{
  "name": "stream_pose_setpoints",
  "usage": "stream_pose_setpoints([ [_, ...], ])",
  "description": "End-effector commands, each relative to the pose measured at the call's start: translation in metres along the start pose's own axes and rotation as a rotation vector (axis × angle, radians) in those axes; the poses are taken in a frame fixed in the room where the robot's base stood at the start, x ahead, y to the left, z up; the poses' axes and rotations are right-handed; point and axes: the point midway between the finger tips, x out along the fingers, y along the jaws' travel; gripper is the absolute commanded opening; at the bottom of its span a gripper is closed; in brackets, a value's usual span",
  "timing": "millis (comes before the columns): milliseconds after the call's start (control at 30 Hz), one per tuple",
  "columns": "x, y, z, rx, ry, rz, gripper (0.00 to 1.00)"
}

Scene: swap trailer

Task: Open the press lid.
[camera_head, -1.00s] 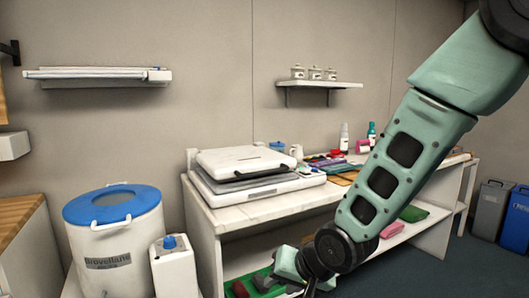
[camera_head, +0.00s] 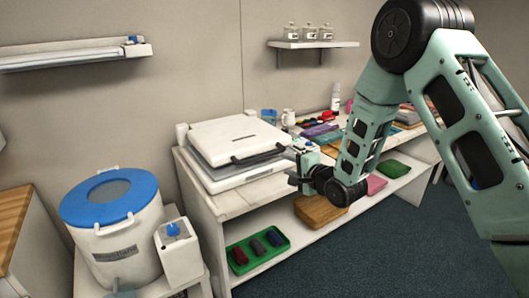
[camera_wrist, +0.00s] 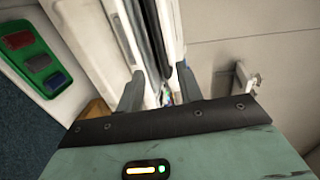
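The white press (camera_head: 220,178) stands on the white bench. Its lid (camera_head: 235,134) is down over the base, and a black handle (camera_head: 257,154) runs along its front edge. My gripper (camera_head: 294,168) is at the right end of the press, near the handle's end. In the wrist view its two fingers (camera_wrist: 158,82) are spread, with nothing held. The press edge and the long black handle (camera_wrist: 150,35) show ahead, lined up with the gap between the fingers. I cannot tell whether a finger touches the press.
A white tub with a blue lid (camera_head: 110,195) stands left of the bench. A green tray (camera_head: 258,252) with coloured blocks and a wooden board (camera_head: 318,209) are on the lower shelf. Cups and coloured items fill the bench right of the press. A wall shelf (camera_head: 313,44) hangs above.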

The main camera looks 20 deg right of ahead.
Motion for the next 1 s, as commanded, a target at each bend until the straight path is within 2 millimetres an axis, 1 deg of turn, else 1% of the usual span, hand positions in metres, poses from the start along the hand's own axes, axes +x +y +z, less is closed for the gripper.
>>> stream_pose_setpoints([
  [33,0.011,-0.002,0.001,-0.002,-0.003,0.0,0.36],
  [100,0.026,-0.002,0.002,-0.001,-0.003,0.0,0.36],
  [400,0.088,-0.002,0.002,-0.003,-0.003,0.0,0.36],
  [600,0.12,-0.001,0.001,-0.002,-0.001,0.001,0.36],
  [800,0.137,-0.001,0.001,-0.001,0.0,0.001,0.36],
  [1000,0.141,0.0,0.001,0.0,0.0,0.002,0.36],
])
